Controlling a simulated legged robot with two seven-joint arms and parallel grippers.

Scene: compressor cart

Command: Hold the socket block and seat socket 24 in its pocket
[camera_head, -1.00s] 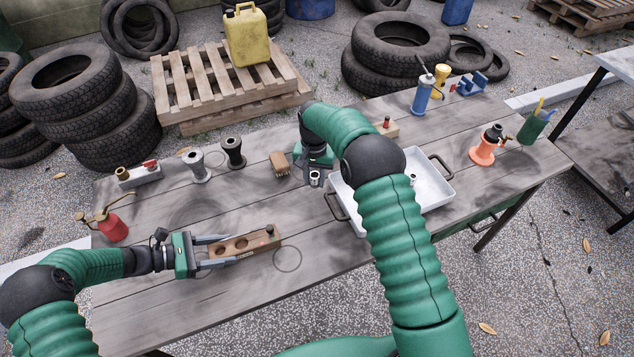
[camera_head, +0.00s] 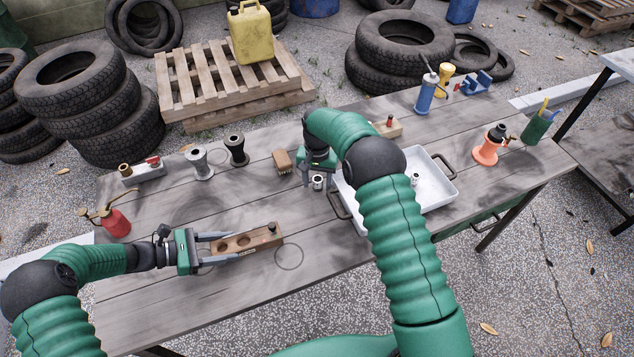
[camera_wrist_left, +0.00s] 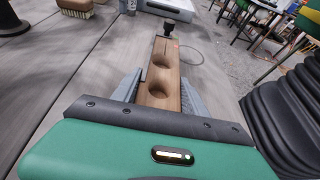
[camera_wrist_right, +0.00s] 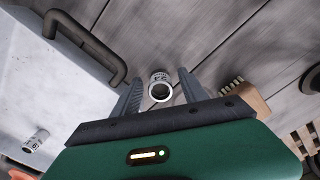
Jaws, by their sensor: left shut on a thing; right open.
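The wooden socket block (camera_head: 233,247) lies on the table with round pockets and a dark socket (camera_wrist_left: 168,30) standing at its far end. My left gripper (camera_head: 216,249) is shut on the block's near end, one finger along each side; the pockets (camera_wrist_left: 163,92) nearest it look empty.
The metal tray (camera_head: 440,192) stands right of my right gripper, its handle (camera_wrist_right: 88,42) close by, with another socket (camera_wrist_right: 36,140) in it. A wooden brush (camera_head: 282,161) sits close on the other side. The table between block and tray is mostly clear.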

